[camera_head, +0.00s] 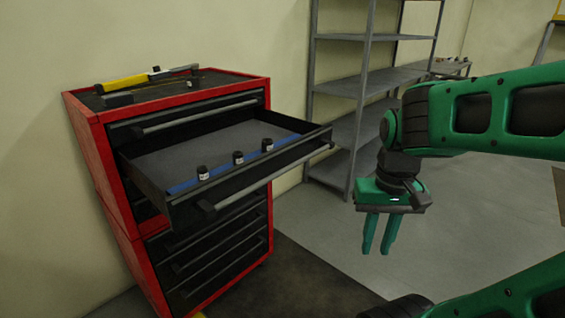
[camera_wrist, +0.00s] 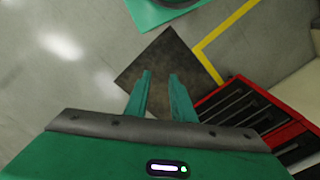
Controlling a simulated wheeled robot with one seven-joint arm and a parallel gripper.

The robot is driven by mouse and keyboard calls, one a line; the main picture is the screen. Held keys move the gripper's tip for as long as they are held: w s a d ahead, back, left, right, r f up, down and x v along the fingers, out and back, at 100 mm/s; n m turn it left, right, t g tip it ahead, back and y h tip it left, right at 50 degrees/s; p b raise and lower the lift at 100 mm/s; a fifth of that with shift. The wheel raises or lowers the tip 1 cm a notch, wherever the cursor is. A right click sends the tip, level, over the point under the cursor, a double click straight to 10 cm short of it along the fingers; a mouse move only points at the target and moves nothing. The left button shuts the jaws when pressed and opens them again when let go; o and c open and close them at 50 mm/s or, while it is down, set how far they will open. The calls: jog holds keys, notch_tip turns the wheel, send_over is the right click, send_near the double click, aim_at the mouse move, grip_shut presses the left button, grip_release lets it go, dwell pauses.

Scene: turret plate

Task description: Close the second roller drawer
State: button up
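A red tool cabinet (camera_head: 88,150) with black drawer fronts stands at the left in the head view. Its second drawer (camera_head: 180,166), counted from the top, is pulled well out. Inside it lie a blue strip (camera_head: 188,185) and three small dark cylinders (camera_head: 238,157). The top drawer (camera_head: 190,117) looks shut. My gripper (camera_head: 376,250) hangs to the right of the open drawer, apart from it, with its fingers pointing down. It is open and empty. In the wrist view my two fingers (camera_wrist: 160,92) are spread, with the red cabinet (camera_wrist: 225,92) at the right edge.
A yellow-and-black tool (camera_head: 130,81) lies on the cabinet top. Grey metal shelving (camera_head: 360,85) stands behind, against the wall. A dark mat (camera_head: 310,275) lies on the floor before the cabinet. The floor between drawer and gripper is clear.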

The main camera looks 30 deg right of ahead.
jog(key=w+r+m+t, duration=0.1)
jog(key=w+r, duration=0.1)
jog(key=w, duration=0.2)
jog(key=w+d+r+m+t+h, duration=0.1)
jog(key=w+r, duration=0.1)
jog(key=w, duration=0.3)
jog(key=w+d+r+m+t, duration=0.1)
jog(key=w+r, duration=0.1)
jog(key=w, duration=0.2)
jog(key=shift+w+d+r+h, duration=0.1)
jog(key=shift+w+r+h, duration=0.15)
jog(key=shift+w+h, duration=0.15)
grip_shut()
jog(key=m+t, duration=0.4)
send_near(298, 157)
jog(key=shift+h, duration=0.4)
jog(key=x, duration=0.4)
jog(key=shift+w+f, duration=0.2)
jog(key=shift+f, duration=0.1)
jog(key=shift+a, duration=0.25)
